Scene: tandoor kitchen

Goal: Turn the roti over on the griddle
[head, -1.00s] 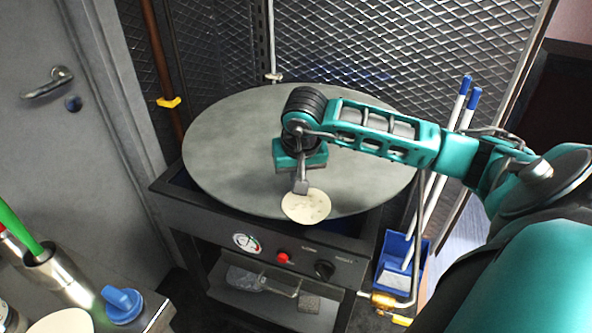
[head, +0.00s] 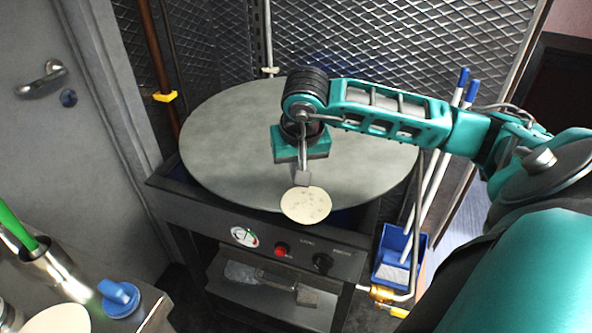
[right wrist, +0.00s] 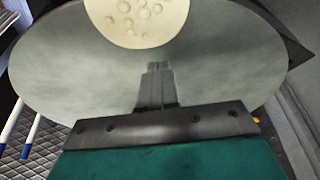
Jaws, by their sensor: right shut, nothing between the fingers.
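The roti (head: 306,207) is a pale, round flatbread with small spots on its upper face. It lies flat at the front rim of the big grey griddle (head: 230,150) and appears to stick out past that rim. My right gripper (head: 303,182) points down at the roti's inner edge, its fingers together and empty. In the right wrist view the fingertips (right wrist: 157,68) are just short of the roti (right wrist: 138,18), with a small gap in the picture. I cannot tell whether they touch. My left gripper is not in view.
The griddle's black stand (head: 260,240) has a dial, a red button and a knob in front. A blue bin (head: 400,255) with blue-tipped sticks stands right. At lower left a counter holds a steel container (head: 60,270), a blue-capped item (head: 120,298) and a pale disc (head: 62,320). Mesh walls are behind.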

